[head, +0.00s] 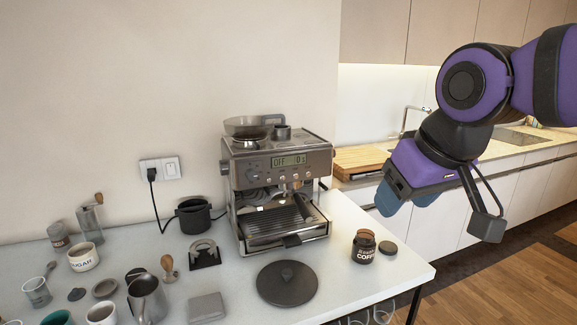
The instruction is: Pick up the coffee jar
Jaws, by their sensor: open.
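The coffee jar (364,248) is a small dark brown jar with pale "COFFEE" lettering. It stands upright near the right end of the white counter in the head view.
An espresso machine (277,185) stands left of the jar. A dark round disc (287,283) lies on the white counter (345,292) in front of it. Cups, a pitcher (147,298) and a sugar pot (84,257) crowd the left. The counter's right edge is near the jar.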

